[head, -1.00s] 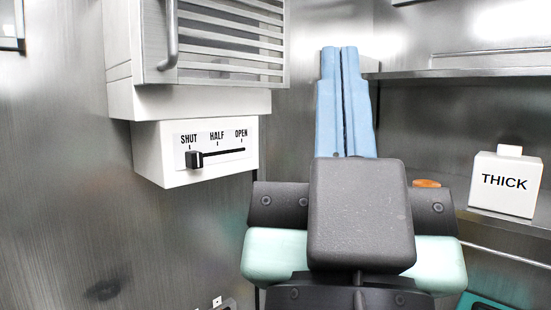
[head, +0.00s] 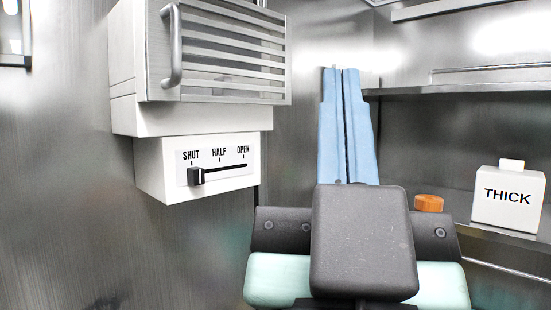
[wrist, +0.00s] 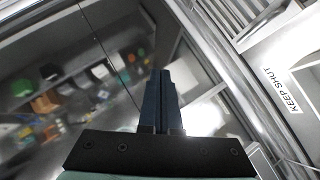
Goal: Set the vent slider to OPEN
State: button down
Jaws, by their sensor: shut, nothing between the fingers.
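The vent slider is a black knob (head: 195,177) on a dark slot in a white box (head: 165,180) at the left of the head view. The slot's label plate (head: 217,165) reads SHUT, HALF and OPEN from left to right, and the knob sits under SHUT. My gripper (head: 338,72) is right of the box, pointing up, its two blue fingers together and empty. It is clear of the knob in the picture. In the wrist view its fingers (wrist: 160,75) look dark and closed; no slider is visible there.
A louvred cabinet (head: 225,50) with a vertical handle (head: 172,45) hangs directly above the slider box. A white THICK container (head: 507,197) and an orange-brown round item (head: 428,203) are at the right shelf. The wrist view shows a KEEP SHUT label (wrist: 281,89).

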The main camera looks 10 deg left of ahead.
aim_at(195, 174)
jog(key=i+l+u, duration=0.15)
jog(key=i+l, duration=0.55)
